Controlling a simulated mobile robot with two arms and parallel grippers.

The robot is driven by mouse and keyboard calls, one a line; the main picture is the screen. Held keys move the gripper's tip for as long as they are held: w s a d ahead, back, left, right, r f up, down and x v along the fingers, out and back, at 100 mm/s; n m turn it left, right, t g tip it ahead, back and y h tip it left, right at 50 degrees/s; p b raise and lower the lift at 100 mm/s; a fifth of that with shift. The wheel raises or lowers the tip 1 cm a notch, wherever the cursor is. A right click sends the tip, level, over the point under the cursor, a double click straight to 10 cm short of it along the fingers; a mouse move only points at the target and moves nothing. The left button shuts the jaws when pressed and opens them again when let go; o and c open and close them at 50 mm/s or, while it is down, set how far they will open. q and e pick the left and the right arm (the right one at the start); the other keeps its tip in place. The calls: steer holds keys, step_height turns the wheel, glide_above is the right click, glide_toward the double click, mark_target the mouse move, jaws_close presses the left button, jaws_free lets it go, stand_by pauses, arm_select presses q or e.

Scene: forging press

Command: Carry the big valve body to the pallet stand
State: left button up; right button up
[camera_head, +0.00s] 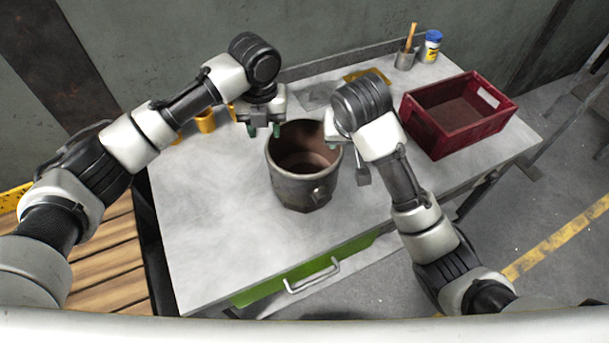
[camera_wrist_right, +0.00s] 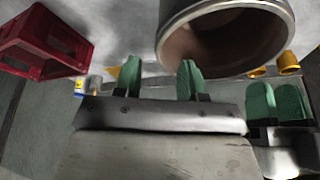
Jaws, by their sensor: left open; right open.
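The big valve body (camera_head: 303,188), a dark metal pot-like cylinder with a brown hollow inside, stands upright on the grey workbench. Its rim also shows in the right wrist view (camera_wrist_right: 281,22). My left gripper (camera_head: 264,130) is open at the valve body's far left rim, with green fingertips; contact cannot be told. My right gripper (camera_wrist_right: 165,80) is open beside the rim in the wrist view, nothing between its fingers. In the head view its fingers are mostly hidden by its own wrist. A slatted wooden surface (camera_head: 105,265), apparently the pallet stand, lies at the left below my left arm.
A red crate (camera_head: 435,139) sits on the right of the workbench (camera_head: 200,230). A brush cup (camera_head: 405,60) and a blue-capped bottle (camera_head: 431,48) stand at the back. Yellow cups (camera_head: 205,122) are at the back left. The bench front is clear, above a green drawer (camera_head: 300,276).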

mark_target(267, 144)
arm_select(q)
step_height(267, 144, down, 8)
steer(key=shift+s, duration=0.15)
arm_select(e)
steer(key=x, duration=0.8)
arm_select(q)
steer(key=shift+f, duration=0.3)
arm_select(e)
steer(key=shift+w+f, duration=0.15)
steer(key=shift+f, duration=0.15)
steer(key=shift+r, duration=0.1)
arm_select(q)
jaws_close()
arm_select(e)
jaws_close()
